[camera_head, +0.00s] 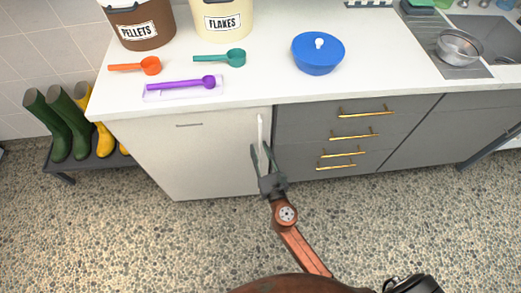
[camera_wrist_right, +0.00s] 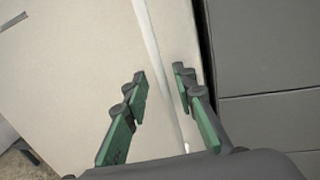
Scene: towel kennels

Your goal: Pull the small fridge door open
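The small fridge (camera_head: 195,158) is a cream-white unit under the left part of the counter, and its door looks closed. Its slim white vertical handle (camera_head: 261,132) is near the door's right edge. My right gripper (camera_head: 261,151) is at the handle's lower part. In the right wrist view the handle (camera_wrist_right: 149,32) runs down between the two green-padded fingers of the right gripper (camera_wrist_right: 160,78), one on each side. The fingers are apart, with gaps to the handle. My left gripper is out of view.
Grey drawers (camera_head: 335,136) with brass handles adjoin the fridge on the right. A boot rack (camera_head: 69,178) stands left. The counter (camera_head: 270,84) holds scoops, tubs and a blue lidded bowl (camera_head: 318,55). The pebbled floor (camera_head: 150,235) before the fridge is clear except for my arm.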

